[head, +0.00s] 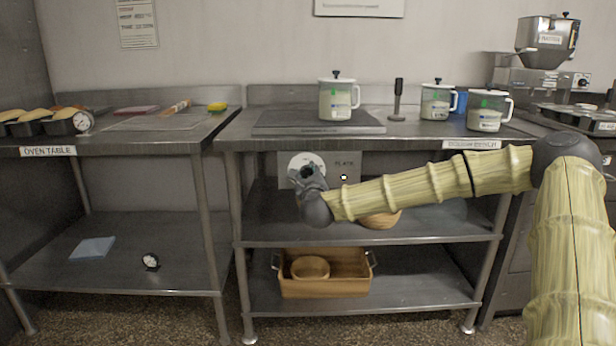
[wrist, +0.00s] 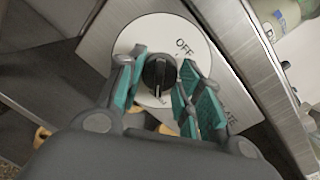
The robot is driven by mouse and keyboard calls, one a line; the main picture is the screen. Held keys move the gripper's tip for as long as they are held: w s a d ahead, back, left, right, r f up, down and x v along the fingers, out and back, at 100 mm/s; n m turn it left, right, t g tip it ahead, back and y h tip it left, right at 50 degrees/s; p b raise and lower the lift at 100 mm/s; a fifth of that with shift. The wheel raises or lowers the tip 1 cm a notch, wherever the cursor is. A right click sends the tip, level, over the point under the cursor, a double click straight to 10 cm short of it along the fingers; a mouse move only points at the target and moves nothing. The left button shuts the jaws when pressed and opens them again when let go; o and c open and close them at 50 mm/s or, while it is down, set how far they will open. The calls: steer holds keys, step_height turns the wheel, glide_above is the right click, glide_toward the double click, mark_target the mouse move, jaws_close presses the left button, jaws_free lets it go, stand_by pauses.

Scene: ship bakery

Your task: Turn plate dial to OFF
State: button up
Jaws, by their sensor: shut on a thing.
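The plate dial is a black knob (wrist: 158,73) on a round white disc (wrist: 150,30). "OFF" is printed on the disc, up and right of the knob in the wrist view. My gripper (wrist: 158,80) has its teal-padded fingers on either side of the knob and is shut on it. In the head view the white disc (head: 300,160) shows on the control panel (head: 345,162) under the worktop, and my gripper (head: 312,180) covers the knob there. The knob's pointer is hard to read.
A flat hot plate (head: 275,122) lies on the worktop above the panel, with a lidded jug (head: 336,103) on it. A wooden crate (head: 325,288) stands on the lowest shelf. A wooden bowl (head: 380,221) sits behind my arm.

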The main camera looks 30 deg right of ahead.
steer(key=shift+r+p, duration=0.15)
steer(key=shift+p, duration=0.25)
steer(key=shift+r+n+p, duration=0.15)
steer(key=shift+n+p, duration=0.85)
steer(key=shift+n, duration=0.1)
steer(key=n+p, duration=0.4)
steer(key=shift+g, duration=0.3)
steer(key=n+p, duration=0.3)
steer(key=shift+n+p, duration=0.4)
steer(key=n+p, duration=0.3)
steer(key=n, duration=0.1)
steer(key=shift+a+g+p, duration=0.1)
steer(key=shift+g+p, duration=0.2)
steer(key=shift+p, duration=0.05)
steer(key=n+p, duration=0.2)
steer(key=n, duration=0.1)
steer(key=shift+n+h+p, duration=0.3)
steer(key=shift+h, duration=0.1)
steer(key=n+p, duration=0.2)
steer(key=n, duration=0.1)
steer(key=n+p, duration=0.1)
steer(key=n, duration=0.1)
steer(key=n+h+p, duration=0.1)
steer(key=n, duration=0.2)
steer(key=shift+w+f+n+g, duration=0.1)
steer(key=shift+f+n+g, duration=0.1)
steer(key=shift+n+g, duration=0.1)
